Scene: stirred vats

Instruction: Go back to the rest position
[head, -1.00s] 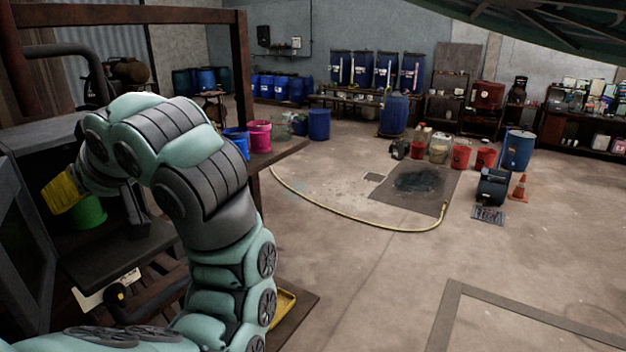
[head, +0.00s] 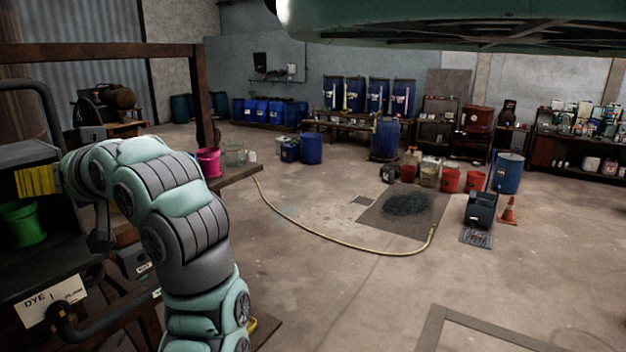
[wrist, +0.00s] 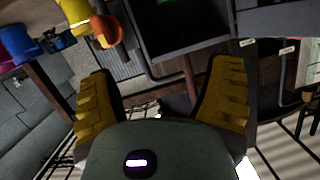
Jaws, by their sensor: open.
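My gripper (wrist: 163,78) shows in the wrist view with its two yellow ribbed fingers spread wide. Nothing is between them. In the head view my arm bends up and over at the left. A yellow ribbed piece (head: 38,180) at the arm's end looks like a finger of my gripper; the rest of it is hidden. It is above and apart from a green bucket (head: 22,225), which stands in a dark bay at the left edge.
A dark frame with a "DYE" label (head: 50,300) stands close at lower left. A pink bucket (head: 208,163) sits on a ledge behind my arm. A yellow hose (head: 345,243) lies on the floor. An orange cone (head: 508,210) stands at the right. The middle floor is mostly clear.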

